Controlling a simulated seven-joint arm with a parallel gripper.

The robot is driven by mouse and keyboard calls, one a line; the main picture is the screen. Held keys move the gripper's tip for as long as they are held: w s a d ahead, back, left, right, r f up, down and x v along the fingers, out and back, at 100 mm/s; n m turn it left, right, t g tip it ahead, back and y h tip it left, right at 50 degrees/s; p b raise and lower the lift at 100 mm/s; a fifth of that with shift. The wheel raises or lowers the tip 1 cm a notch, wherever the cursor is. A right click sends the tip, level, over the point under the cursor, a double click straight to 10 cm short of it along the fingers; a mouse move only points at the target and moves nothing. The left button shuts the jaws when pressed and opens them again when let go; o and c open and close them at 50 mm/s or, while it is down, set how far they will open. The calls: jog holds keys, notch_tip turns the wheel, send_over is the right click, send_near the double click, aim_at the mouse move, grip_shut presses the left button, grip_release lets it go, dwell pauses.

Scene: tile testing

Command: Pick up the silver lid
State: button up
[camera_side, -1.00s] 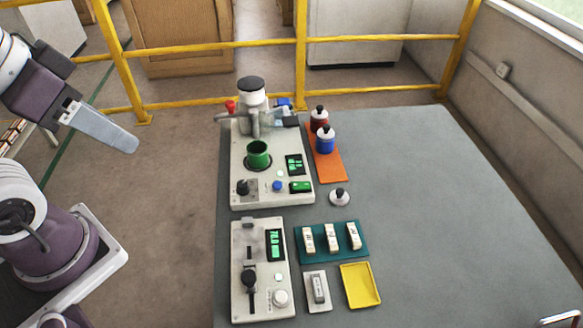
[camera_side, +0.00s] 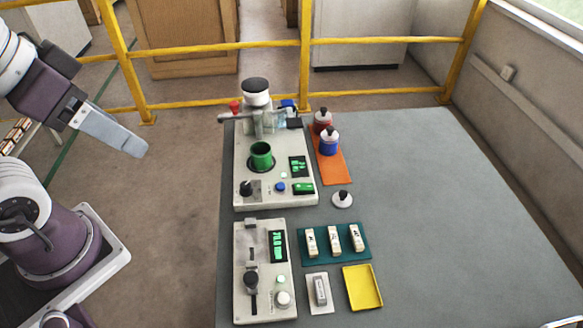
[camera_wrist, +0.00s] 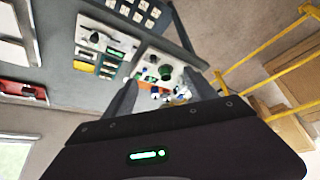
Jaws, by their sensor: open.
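A small silver lid (camera_side: 342,199) with a black knob lies on the grey table, right of the large white machine and just below the orange mat. My gripper (camera_side: 140,148) is raised at the left, off the table and well away from the loose lid. In the wrist view my gripper (camera_wrist: 163,90) has its two fingers apart with nothing held between them. The loose lid is too small there to make out surely.
The white machine (camera_side: 245,187) holds a green cup (camera_side: 262,156). A second white device (camera_side: 240,308), a teal mat (camera_side: 308,260) with three small blocks and a yellow tray (camera_side: 362,287) stand nearer. A yellow railing (camera_side: 380,41) runs behind.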

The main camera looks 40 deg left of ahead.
jog(key=m+g, duration=0.6)
jog(key=m, duration=1.2)
send_over(344, 192)
jog(key=f, duration=1.9)
jog(key=shift+s+d+f, duration=0.15)
jog(key=shift+d+f, duration=0.15)
jog(key=shift+f, duration=0.05)
jog(key=f, duration=0.7)
jog(key=shift+a, duration=0.3)
jog(key=c, duration=1.4)
